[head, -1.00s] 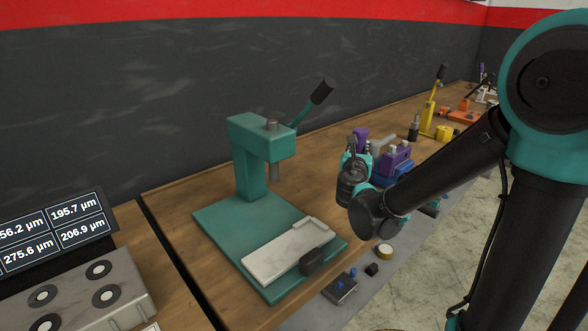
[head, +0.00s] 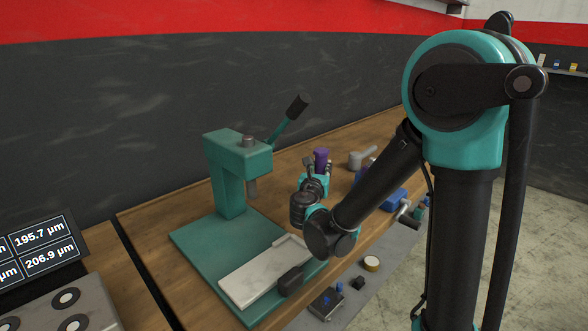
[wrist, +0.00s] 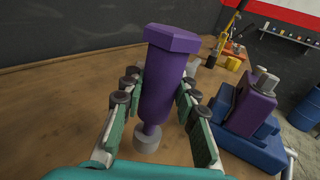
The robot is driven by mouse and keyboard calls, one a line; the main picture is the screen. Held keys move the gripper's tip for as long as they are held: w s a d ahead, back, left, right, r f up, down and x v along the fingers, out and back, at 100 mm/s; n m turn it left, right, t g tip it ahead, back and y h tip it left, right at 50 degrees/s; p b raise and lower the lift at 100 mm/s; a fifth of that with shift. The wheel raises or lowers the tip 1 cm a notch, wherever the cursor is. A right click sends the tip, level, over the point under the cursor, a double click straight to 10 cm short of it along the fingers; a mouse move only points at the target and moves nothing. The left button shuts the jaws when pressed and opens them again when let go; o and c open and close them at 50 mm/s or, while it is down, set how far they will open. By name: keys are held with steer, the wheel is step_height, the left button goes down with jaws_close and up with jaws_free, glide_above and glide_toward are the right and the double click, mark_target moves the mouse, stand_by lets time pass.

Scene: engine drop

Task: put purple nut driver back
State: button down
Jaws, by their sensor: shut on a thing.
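The purple nut driver (wrist: 168,75) stands upright between the fingers of my gripper (wrist: 152,100) in the wrist view, its wide hexagonal end up. A grey socket (wrist: 147,143) shows at its lower end, low over the wooden bench; I cannot tell whether it touches the bench. In the head view the purple handle (head: 321,158) rises above my gripper (head: 314,180), beyond the green press. My gripper is shut on the handle. The place where the driver belongs is not clear in either view.
A blue vise-like tool (wrist: 252,148) with a purple block (wrist: 250,108) stands close right of my gripper. The green press (head: 230,170) stands nearer on the bench. A grey tool (head: 362,158) lies farther back. Bare wood (wrist: 60,110) is free on the left.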

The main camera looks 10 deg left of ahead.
steer(key=w+a+f, duration=0.3)
steer(key=w+a, duration=0.4)
steer(key=a, duration=0.2)
steer(key=shift+a, duration=0.35)
steer(key=shift+f, duration=0.2)
steer(key=c, duration=1.2)
jaws_free()
steer(key=shift+o, duration=0.2)
